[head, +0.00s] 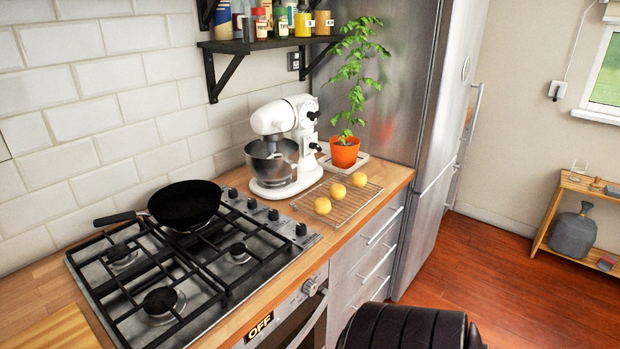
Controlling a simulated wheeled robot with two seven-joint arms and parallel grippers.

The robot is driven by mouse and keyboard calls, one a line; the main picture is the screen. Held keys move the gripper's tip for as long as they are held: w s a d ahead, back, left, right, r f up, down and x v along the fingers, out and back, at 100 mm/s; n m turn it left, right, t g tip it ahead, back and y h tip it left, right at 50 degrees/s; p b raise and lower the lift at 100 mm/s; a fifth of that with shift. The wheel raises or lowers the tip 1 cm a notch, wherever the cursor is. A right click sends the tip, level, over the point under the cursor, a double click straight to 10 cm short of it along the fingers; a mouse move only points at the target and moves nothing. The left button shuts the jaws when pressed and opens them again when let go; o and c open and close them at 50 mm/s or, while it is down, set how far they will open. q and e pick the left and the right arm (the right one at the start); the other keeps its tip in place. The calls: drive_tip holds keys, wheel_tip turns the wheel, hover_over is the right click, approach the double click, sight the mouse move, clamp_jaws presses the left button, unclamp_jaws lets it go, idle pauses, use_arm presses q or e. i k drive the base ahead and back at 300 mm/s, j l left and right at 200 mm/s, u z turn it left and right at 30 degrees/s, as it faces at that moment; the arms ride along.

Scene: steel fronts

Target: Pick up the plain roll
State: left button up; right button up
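Three round yellow-tan rolls sit apart in a slanted row on a wire cooling rack (345,207) on the wooden counter. The near roll (322,206) is by the rack's left side, the middle roll (338,191) is behind it, and the far roll (359,179) is nearest the plant. They look alike at this size, and I cannot tell which is the plain one. Neither of my grippers shows. A dark ribbed part at the bottom edge appears to be mine; it is apart from the rack.
A white stand mixer (290,140) with a steel bowl stands left of the rack. A potted plant (345,152) is behind it. A gas hob (180,270) with a black pan (185,205) is at left. The steel fridge (425,150) rises at right. Open floor lies right.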

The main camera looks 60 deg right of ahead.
sight(322, 207)
drive_tip(key=z, duration=2.15)
drive_tip(key=l+u, duration=0.1)
drive_tip(key=u, duration=0.85)
drive_tip(key=i+l+u, duration=0.1)
drive_tip(key=l+u, duration=0.3)
drive_tip(key=l, duration=0.25)
drive_tip(key=l+u, duration=0.4)
drive_tip(key=l, duration=0.25)
drive_tip(key=k+l+u, duration=0.1)
drive_tip(key=l+u, duration=0.3)
drive_tip(key=l, duration=0.3)
